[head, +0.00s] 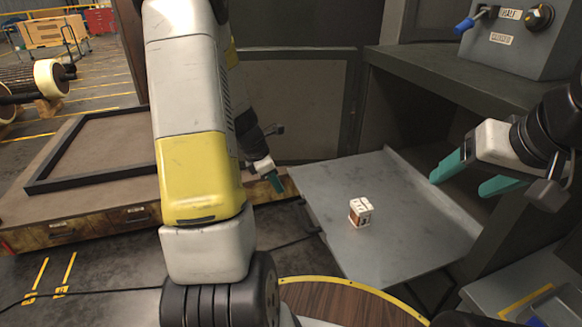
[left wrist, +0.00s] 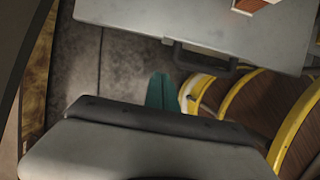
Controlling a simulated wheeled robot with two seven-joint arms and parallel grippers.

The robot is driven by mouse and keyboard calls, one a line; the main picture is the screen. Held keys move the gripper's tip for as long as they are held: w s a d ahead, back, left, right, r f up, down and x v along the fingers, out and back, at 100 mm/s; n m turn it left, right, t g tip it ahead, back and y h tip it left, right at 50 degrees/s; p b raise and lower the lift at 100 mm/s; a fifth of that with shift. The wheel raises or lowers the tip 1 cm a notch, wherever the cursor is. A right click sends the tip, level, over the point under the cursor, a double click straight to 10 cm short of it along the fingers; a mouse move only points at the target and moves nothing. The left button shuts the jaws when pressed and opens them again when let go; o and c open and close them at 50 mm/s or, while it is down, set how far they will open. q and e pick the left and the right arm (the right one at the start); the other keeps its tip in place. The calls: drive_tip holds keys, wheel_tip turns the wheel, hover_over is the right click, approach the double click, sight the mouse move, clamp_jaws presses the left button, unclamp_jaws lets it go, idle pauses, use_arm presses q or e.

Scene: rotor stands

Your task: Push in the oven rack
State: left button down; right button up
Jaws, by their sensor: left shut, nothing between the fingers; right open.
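The oven rack (head: 330,200) is a flat grey metal tray pulled out of the dark cabinet. In the left wrist view the rack (left wrist: 135,12) crosses the top, with a dark handle (left wrist: 205,62) on its near edge. A small white and brown box (head: 361,212) sits on the rack. My left gripper (head: 274,181) is shut and empty just off the rack's left edge. In the left wrist view its teal fingertips (left wrist: 162,92) appear close to the handle; contact cannot be told. My right gripper (head: 462,178) is open and empty over the rack's right side.
The dark cabinet (head: 440,78) with a grey control box (head: 515,40) on top stands at the right. A low wooden platform with a black frame (head: 105,165) is at the left. A round wooden surface with a yellow rim (head: 345,302) is below the rack.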

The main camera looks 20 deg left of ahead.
use_arm(q)
drive_tip(key=w+d+f, duration=0.3)
drive_tip(key=d+f, duration=0.1)
drive_tip(key=shift+w+d+f, duration=0.25)
drive_tip(key=shift+d, duration=0.15)
